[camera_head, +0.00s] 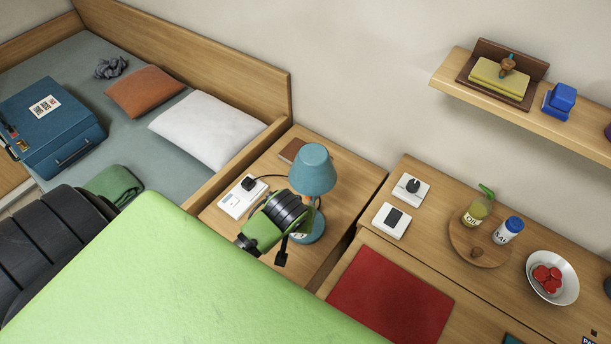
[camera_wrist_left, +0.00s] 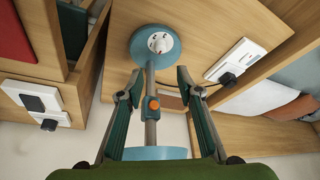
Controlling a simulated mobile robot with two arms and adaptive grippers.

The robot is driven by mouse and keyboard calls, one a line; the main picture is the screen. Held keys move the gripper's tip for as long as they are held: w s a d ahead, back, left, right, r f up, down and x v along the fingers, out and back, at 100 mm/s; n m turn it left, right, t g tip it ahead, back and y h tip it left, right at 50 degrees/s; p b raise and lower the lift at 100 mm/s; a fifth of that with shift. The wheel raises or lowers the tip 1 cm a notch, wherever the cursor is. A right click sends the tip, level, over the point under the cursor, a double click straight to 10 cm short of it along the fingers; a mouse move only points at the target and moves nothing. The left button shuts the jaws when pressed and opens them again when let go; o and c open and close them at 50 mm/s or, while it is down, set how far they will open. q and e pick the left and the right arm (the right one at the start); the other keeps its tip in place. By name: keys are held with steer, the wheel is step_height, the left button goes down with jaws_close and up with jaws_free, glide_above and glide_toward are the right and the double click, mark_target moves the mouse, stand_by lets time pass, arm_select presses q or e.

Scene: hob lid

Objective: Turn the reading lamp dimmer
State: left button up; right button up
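The reading lamp stands on the bedside table, with a teal shade (camera_head: 314,170) and a round blue base (camera_head: 312,228). In the left wrist view its base (camera_wrist_left: 172,47) carries a white patch with small dark marks, and its grey stem has a small orange part (camera_wrist_left: 153,103). My left gripper (camera_wrist_left: 160,76) is open, one finger on each side of the stem, apparently not touching it. In the head view my green arm and wrist hide part of the lamp's lower half. Which part is the dimmer I cannot tell for certain. My right gripper is not in view.
A white socket strip (camera_head: 235,203) with a black plug and cable lies left of the lamp. On the cabinet at right sit a black-knob plate (camera_head: 419,196), a switch plate (camera_head: 391,221), a wooden tray (camera_head: 460,246) with bottles, and a bowl (camera_head: 569,288). A shelf (camera_head: 445,77) hangs above.

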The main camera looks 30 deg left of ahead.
arm_select(q)
steer(key=x, duration=0.8)
steer(key=shift+s+a+f, duration=0.15)
steer(key=shift+s, duration=0.1)
steer(key=x, duration=0.3)
steer(key=shift+w+f, duration=0.15)
steer(key=shift+f, duration=0.1)
steer(key=shift+w+a+f, duration=0.1)
steer(key=shift+w+f, duration=0.1)
steer(key=shift+f, duration=0.5)
jaws_close()
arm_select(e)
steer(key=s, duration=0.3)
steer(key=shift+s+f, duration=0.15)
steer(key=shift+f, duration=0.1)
